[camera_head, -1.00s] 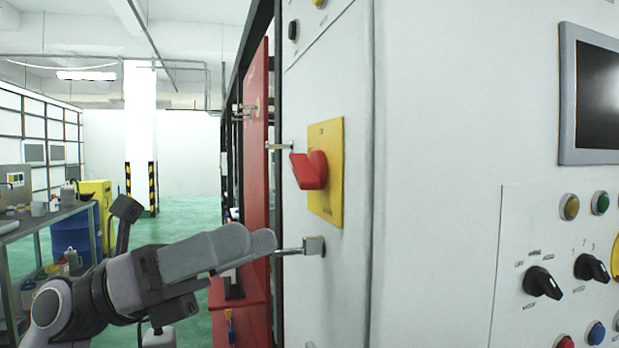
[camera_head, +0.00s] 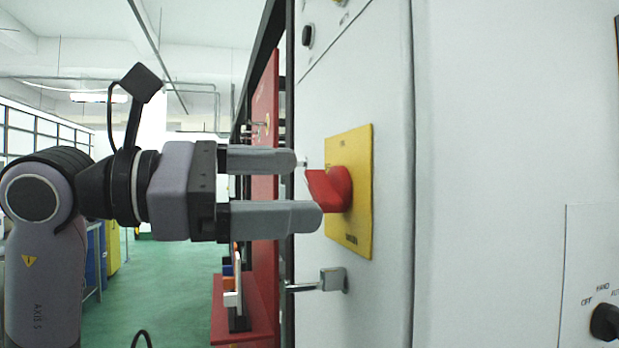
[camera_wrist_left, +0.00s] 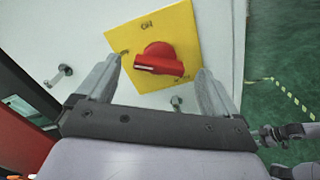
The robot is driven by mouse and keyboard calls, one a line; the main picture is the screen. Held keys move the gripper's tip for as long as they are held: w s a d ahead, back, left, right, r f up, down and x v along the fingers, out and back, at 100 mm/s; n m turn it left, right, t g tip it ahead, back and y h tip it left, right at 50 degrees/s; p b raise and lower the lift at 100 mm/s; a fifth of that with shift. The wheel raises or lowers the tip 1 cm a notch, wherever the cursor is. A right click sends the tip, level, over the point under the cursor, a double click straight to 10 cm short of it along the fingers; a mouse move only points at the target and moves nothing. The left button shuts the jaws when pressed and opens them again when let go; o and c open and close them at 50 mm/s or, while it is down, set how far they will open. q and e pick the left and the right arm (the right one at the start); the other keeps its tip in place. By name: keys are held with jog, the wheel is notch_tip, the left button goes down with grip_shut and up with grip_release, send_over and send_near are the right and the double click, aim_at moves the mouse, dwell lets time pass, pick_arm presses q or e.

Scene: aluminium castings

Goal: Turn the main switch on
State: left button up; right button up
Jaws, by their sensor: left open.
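The main switch is a red rotary handle (camera_head: 330,188) on a yellow plate (camera_head: 350,225) fixed to the grey-white cabinet side. In the left wrist view the red handle (camera_wrist_left: 160,62) lies roughly level across the plate (camera_wrist_left: 190,22), below the word "ON". My left gripper (camera_head: 308,188) is open, level and pointing at the switch, one finger above and one below the handle's height. In the left wrist view its fingers (camera_wrist_left: 158,85) stand on either side of the handle, with gaps visible; contact cannot be told. My right gripper is not in view.
A metal door latch (camera_head: 332,280) sticks out of the cabinet below the switch. A red panel (camera_head: 265,110) stands behind the fingers. A control panel with a black selector knob (camera_head: 605,322) is at the right. Green floor (camera_head: 170,290) is open at the left.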

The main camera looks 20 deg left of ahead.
aim_at(311, 186)
pick_arm(q)
jog(key=shift+x, duration=1.6)
jog(key=shift+a, duration=0.1)
jog(key=shift+c, duration=0.3)
jog(key=c, duration=1)
